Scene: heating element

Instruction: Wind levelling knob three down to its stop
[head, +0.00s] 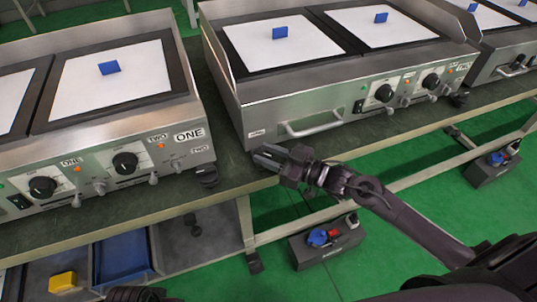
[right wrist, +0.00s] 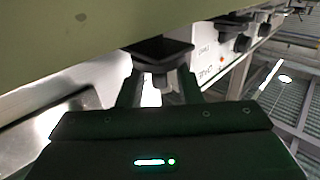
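My right gripper (head: 268,155) is at the front left corner of the middle steel heating unit (head: 262,118), low at the table edge. In the right wrist view its two fingers (right wrist: 160,88) stand apart, one on each side of a black levelling knob (right wrist: 160,52) under the unit. The fingertips reach the knob's narrower part; I cannot tell whether they press on it. In the head view the gripper hides this knob. Other black levelling knobs show at the left unit's right corner (head: 208,175) and the middle unit's right corner (head: 458,99). No number shows on any knob.
The left heating unit (head: 110,140) stands beside the middle one, with a strip of bare green tabletop (head: 229,165) between. A steel bar handle (head: 312,127) is right of my gripper. Below are a dark box with plugs (head: 328,245) and a blue bin (head: 123,258).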

